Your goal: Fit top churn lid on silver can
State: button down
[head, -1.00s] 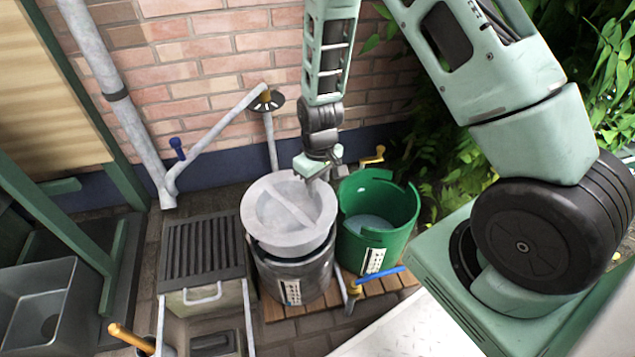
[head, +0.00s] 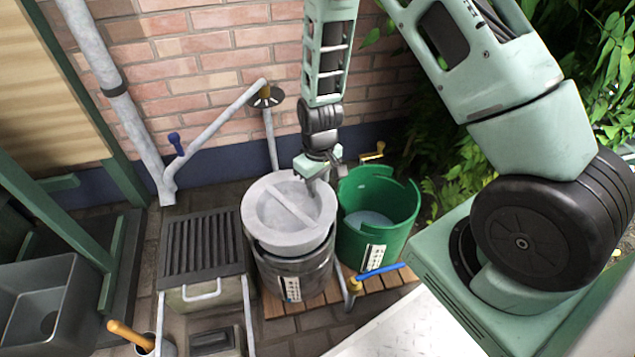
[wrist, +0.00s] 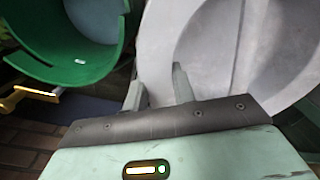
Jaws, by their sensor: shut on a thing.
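The grey round churn lid (head: 275,208) has a raised rim and a bar across its middle. It sits over the mouth of the silver can (head: 292,272), covering it, and looks slightly offset; I cannot tell whether it is seated. My gripper (head: 318,181) is shut on the lid's rim at the upper right side. In the wrist view the fingertips (wrist: 160,88) meet the edge of the lid (wrist: 222,50). The lid hides the can's mouth.
A green tub (head: 378,222) stands just right of the can on a wooden slatted base (head: 340,296). A blue-handled tap (head: 378,272) is in front. A grated box (head: 203,245) stands left. Brick wall and downpipe lie behind.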

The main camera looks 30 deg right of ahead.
aim_at(317, 198)
jog(key=shift+f+b, duration=1.15)
jog(key=shift+f, duration=1.5)
dwell(0.9)
jog(key=c, duration=1.1)
grip_release()
jog(key=r+p, duration=0.2)
jog(key=r, duration=0.3)
jog(key=r+p, duration=0.3)
jog(key=r, duration=0.3)
jog(key=r+p, duration=0.2)
jog(key=r, duration=0.4)
jog(key=shift+d+r+p, duration=0.2)
jog(key=shift+d+p, duration=0.1)
jog(key=shift+p, duration=0.1)
